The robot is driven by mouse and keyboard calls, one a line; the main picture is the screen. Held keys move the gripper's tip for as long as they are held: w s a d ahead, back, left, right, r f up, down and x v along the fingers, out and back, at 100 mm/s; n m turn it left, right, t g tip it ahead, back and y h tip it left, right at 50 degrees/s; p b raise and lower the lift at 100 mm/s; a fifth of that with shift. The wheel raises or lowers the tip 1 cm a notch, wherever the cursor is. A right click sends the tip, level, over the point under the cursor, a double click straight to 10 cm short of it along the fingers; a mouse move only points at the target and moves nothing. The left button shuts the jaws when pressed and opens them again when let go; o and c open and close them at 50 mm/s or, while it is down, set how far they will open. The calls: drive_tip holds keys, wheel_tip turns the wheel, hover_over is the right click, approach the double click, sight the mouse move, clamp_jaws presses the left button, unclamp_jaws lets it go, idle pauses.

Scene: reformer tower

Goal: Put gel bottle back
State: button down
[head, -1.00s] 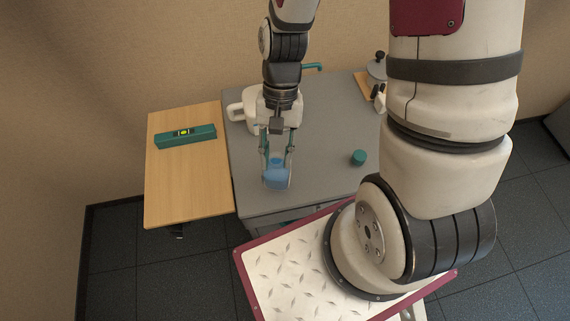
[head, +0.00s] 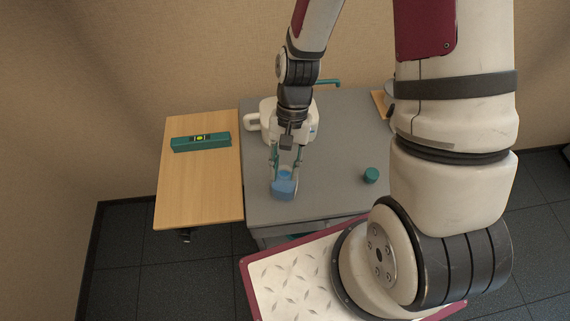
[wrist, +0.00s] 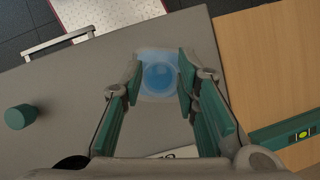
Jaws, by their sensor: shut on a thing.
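The gel bottle (head: 284,188) is a clear container with blue contents, near the front left of the grey worktop (head: 330,150). My gripper (head: 286,160) points down from above and is shut on the bottle's upper part. In the wrist view the bottle (wrist: 159,76) sits between the two green-padded fingers of my gripper (wrist: 158,85), seen from above. I cannot tell whether the bottle's base touches the worktop. A small green cap-like cylinder (head: 371,175) stands to the right on the worktop, and it also shows in the wrist view (wrist: 20,116).
A wooden side board (head: 200,195) adjoins the worktop at the left and bears a green spirit level (head: 201,142). A white handled appliance (head: 262,120) stands behind my gripper. A metal handle (wrist: 60,42) runs along the worktop's front edge. The worktop between bottle and green cylinder is clear.

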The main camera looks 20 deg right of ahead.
drive_tip(key=c, duration=1.2)
unclamp_jaws()
drive_tip(key=shift+f, duration=0.1)
drive_tip(key=v, duration=1.2)
drive_tip(key=shift+s+d+r+n+t+h+b, duration=0.1)
drive_tip(key=shift+s+d+r+n+t+h, duration=0.75)
drive_tip(key=shift+r, duration=2.7)
drive_tip(key=shift+s+d+r+n+t+b, duration=0.15)
drive_tip(key=shift+s+d+r+n+t, duration=0.7)
drive_tip(key=shift+s+r+t, duration=2.05)
drive_tip(key=shift+s+d+r+n+t+h+b, duration=0.1)
drive_tip(key=shift+s+d+r+n+t+h, duration=0.65)
drive_tip(key=shift+r, duration=3.45)
drive_tip(key=shift+s+a+n+y, duration=0.2)
drive_tip(key=shift+s+n+y, duration=0.1)
drive_tip(key=shift+n, duration=0.05)
